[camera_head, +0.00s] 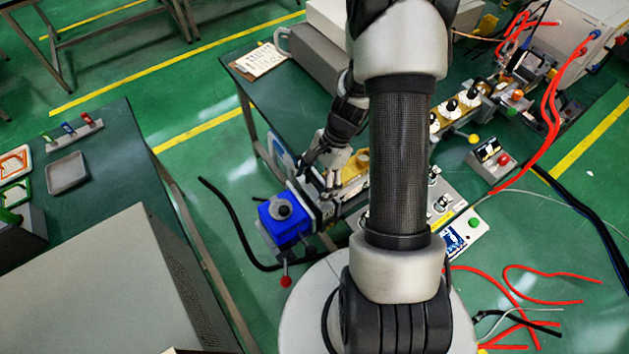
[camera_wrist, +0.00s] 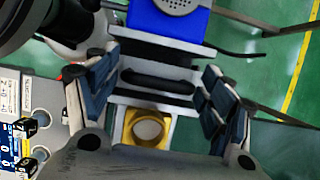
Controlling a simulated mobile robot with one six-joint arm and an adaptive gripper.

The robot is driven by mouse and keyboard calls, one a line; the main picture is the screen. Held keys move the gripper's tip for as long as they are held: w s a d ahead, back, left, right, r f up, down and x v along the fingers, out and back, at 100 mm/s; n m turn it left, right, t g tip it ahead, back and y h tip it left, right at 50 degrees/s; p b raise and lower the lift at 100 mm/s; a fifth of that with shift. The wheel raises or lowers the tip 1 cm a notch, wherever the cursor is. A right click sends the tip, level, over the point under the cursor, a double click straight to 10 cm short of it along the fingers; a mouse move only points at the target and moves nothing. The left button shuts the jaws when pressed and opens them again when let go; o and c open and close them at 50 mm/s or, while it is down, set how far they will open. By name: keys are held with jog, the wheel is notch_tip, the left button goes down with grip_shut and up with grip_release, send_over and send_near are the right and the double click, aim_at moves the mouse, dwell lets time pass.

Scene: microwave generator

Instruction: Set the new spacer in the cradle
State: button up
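My gripper (camera_wrist: 160,88) is open in the wrist view, its two blue-grey padded fingers spread to the left and right. Between them, farther down, lies a black slotted part (camera_wrist: 157,82); I cannot tell whether it is the spacer or part of the cradle. It sits between a blue block (camera_wrist: 172,18) with a round grille and a yellow square piece (camera_wrist: 143,128) with a round opening. In the head view my gripper (camera_head: 332,172) points down at the assembly, beside the blue block (camera_head: 290,222). The contact area there is too small to read.
A lever with a red ball (camera_head: 286,282) stands out below the blue block. A bench (camera_head: 120,165) at left carries a grey tray (camera_head: 67,173) and coloured frames. A clipboard (camera_head: 262,60) lies at the back. Red hoses (camera_head: 545,110) hang at right. Open floor separates the benches.

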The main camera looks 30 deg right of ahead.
jog(key=shift+o, duration=1.3)
jog(key=v, duration=1.2)
jog(key=shift+s, duration=0.1)
